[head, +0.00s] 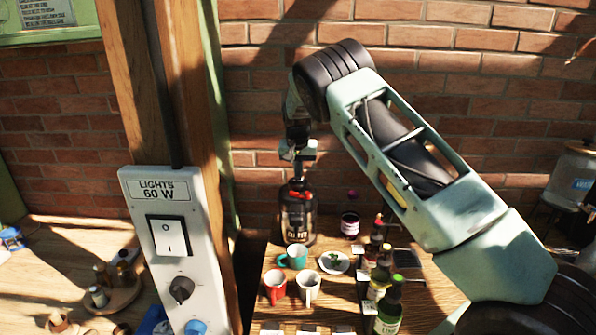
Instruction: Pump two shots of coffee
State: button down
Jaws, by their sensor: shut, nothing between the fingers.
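A dark coffee pump dispenser (297,219) with pale lettering stands at the back of the wooden table near the brick wall. My gripper (297,194) is shut and points down directly over the top of the dispenser. It hides the pump head, and I cannot tell whether it touches it. A teal mug (294,256) stands just in front of the dispenser.
A small plate (334,262) with something green and a dark jar (350,224) are right of the mugs. Several bottles, one with a green cap (389,306), crowd the right side. A post with a light-switch panel (170,245) rises at left. Brick wall is behind.

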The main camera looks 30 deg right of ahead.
jog(key=shift+f+b, duration=0.7)
jog(key=shift+f, duration=0.55)
dwell(0.4)
jog(key=shift+r+p, duration=0.7)
jog(key=shift+r, duration=0.6)
jog(key=shift+f+b, duration=0.75)
jog(key=shift+f, duration=0.6)
dwell(0.5)
jog(key=shift+r, duration=0.15)
jog(key=shift+r+p, duration=0.75)
jog(key=shift+r, duration=0.4)
dwell(0.3)
jog(key=shift+r+p, duration=1.8)
jog(key=shift+r, duration=1.2)
